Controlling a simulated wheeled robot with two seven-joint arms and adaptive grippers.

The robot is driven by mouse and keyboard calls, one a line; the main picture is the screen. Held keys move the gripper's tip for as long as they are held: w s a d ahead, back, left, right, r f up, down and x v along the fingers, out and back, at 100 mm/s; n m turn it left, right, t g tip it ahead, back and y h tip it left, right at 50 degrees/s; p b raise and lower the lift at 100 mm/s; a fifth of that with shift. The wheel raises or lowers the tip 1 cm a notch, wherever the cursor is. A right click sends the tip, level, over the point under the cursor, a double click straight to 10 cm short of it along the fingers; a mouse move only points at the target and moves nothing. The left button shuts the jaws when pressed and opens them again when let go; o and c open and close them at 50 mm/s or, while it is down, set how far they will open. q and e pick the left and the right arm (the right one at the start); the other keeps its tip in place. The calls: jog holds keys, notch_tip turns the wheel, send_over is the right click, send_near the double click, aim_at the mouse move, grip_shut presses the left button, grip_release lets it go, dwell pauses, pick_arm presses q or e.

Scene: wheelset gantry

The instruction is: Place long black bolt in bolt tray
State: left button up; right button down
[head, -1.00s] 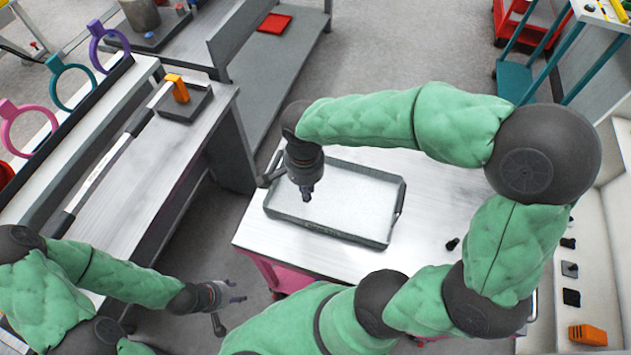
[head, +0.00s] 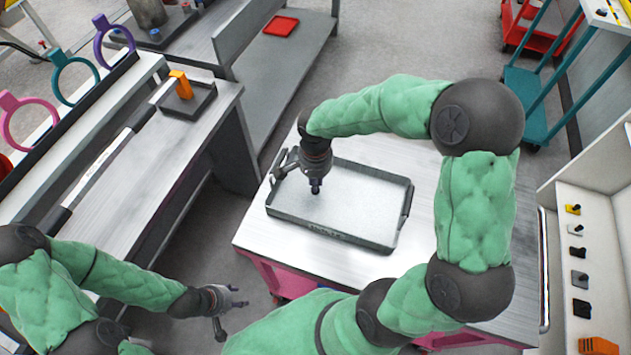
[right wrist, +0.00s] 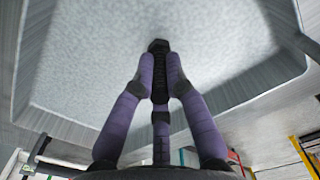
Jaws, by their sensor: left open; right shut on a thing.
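The bolt tray (head: 378,240) is a shallow grey tray with a pale floor and side handles, on the metal-topped table. My right gripper (head: 316,188) points down over the left part of the tray. In the right wrist view its purple fingers (right wrist: 160,75) are shut on the long black bolt (right wrist: 158,46), whose dark head shows beyond the fingertips against the tray floor. I cannot tell whether the bolt touches the floor. My left gripper (head: 238,297) is open and empty, low beside the table at the lower left.
The table top (head: 425,205) right of the tray is partly under my right arm. A long bench (head: 120,195) with a bar and an orange-handled block (head: 188,98) stands at left. A white shelf (head: 590,250) at right holds several small parts.

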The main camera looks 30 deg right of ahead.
jog(key=shift+f, duration=0.15)
jog(key=c, duration=1.3)
grip_release()
jog(key=shift+o, duration=0.2)
jog(key=shift+r, duration=0.4)
notch_tip(320, 180, up, 12)
jog(key=p, duration=0.3)
jog(key=shift+f, duration=0.2)
